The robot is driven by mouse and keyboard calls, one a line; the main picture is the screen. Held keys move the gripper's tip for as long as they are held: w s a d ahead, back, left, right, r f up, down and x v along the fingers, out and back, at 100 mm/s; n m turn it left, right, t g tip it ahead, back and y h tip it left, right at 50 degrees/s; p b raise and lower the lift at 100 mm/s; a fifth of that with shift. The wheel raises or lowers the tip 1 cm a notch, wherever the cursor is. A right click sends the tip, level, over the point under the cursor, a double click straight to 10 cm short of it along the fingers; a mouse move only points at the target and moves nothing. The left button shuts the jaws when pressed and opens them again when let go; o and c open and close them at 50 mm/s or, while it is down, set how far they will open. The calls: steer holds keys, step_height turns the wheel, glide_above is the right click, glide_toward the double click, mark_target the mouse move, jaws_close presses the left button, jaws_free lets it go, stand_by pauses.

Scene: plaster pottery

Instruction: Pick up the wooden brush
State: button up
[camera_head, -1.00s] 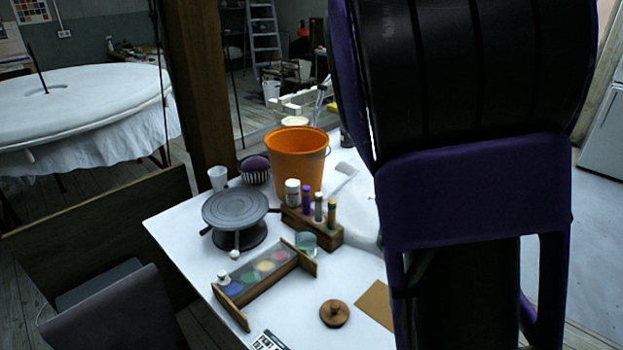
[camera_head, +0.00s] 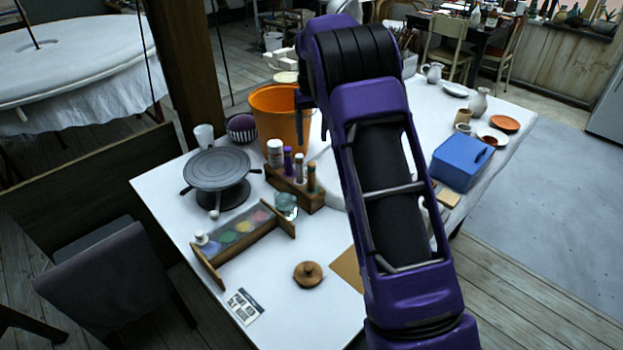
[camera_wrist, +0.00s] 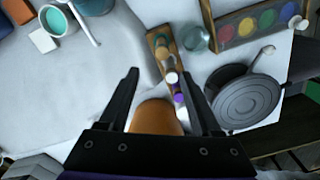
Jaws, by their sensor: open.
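I cannot clearly make out a wooden brush in either view. A round wooden piece with a knob (camera_head: 308,273) lies on the white table (camera_head: 285,325); I cannot tell whether it is a lid or a brush. My gripper (camera_wrist: 160,80) is open and empty in the wrist view, above the table. The orange bucket (camera_wrist: 155,120) and the wooden bottle holder (camera_wrist: 156,42) show below and between its fingers.
The orange bucket (camera_head: 275,112), bottle rack (camera_head: 309,199), grey turntable (camera_head: 217,168) and paint-pot rack (camera_head: 213,258) stand on the left half. A blue box (camera_head: 462,160) and small pottery (camera_head: 505,123) are on the right. The front table area around a printed card (camera_head: 243,306) is mostly clear.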

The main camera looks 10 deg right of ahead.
glide_toward(312, 181)
steer(key=f, duration=0.2)
steer(key=w+f, duration=0.1)
steer(key=f, duration=0.1)
steer(key=w+f, duration=0.1)
steer(key=shift+d+f, duration=0.25)
steer(key=shift+f, duration=0.15)
steer(key=shift+s+a+f, duration=0.1)
steer(key=shift+s+f, duration=0.1)
steer(key=shift+f, duration=1.1)
steer(key=shift+s+a+f, duration=0.1)
steer(key=shift+s+f, duration=0.1)
steer(key=shift+f, duration=1.1)
jaws_close()
